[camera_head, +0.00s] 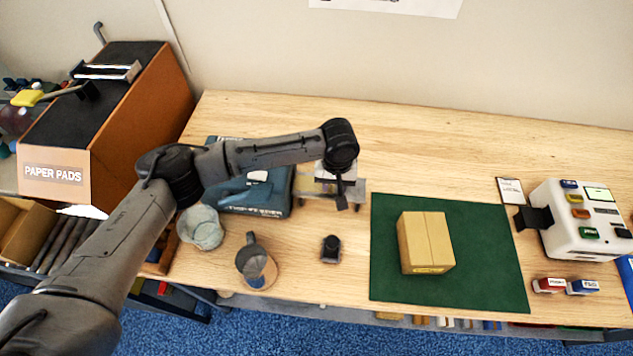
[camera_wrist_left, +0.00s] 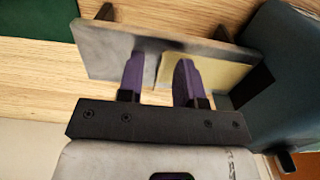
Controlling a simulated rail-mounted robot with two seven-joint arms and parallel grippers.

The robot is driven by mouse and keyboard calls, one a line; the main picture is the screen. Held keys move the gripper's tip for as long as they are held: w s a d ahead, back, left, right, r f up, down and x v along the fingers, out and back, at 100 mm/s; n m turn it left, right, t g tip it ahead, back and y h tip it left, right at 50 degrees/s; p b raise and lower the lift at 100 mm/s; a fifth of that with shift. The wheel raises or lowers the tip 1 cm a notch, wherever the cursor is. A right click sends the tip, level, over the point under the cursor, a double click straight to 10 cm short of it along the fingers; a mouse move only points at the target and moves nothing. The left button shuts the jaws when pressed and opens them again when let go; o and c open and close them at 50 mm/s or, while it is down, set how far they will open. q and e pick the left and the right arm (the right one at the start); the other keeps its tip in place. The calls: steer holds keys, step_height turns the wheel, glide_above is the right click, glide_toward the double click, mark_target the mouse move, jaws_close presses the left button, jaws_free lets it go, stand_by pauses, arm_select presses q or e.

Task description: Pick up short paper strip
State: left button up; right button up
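My left gripper (camera_head: 341,197) points down over a small low stand (camera_head: 312,184) behind the middle of the bench. In the left wrist view, the two purple fingers of the left gripper (camera_wrist_left: 158,72) are apart, with a gap between them. They are over the stand's grey plate (camera_wrist_left: 105,50). A pale yellow flat piece (camera_wrist_left: 222,73), perhaps the short paper strip, lies on the right part of the plate, its left edge between the fingers. The right finger overlaps it; I cannot tell whether it touches. My right gripper does not show.
A blue-grey box (camera_head: 262,203) sits left of the stand, close to the arm. A grey cup (camera_head: 200,228), a mug (camera_head: 257,268) and a small black item (camera_head: 331,248) stand in front. A carton (camera_head: 426,243) lies on the green mat (camera_head: 490,280). A white machine (camera_head: 580,220) stands right.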

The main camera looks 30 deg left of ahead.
arm_select(q)
steer(key=shift+f, duration=0.1)
jaws_close()
stand_by(0.6)
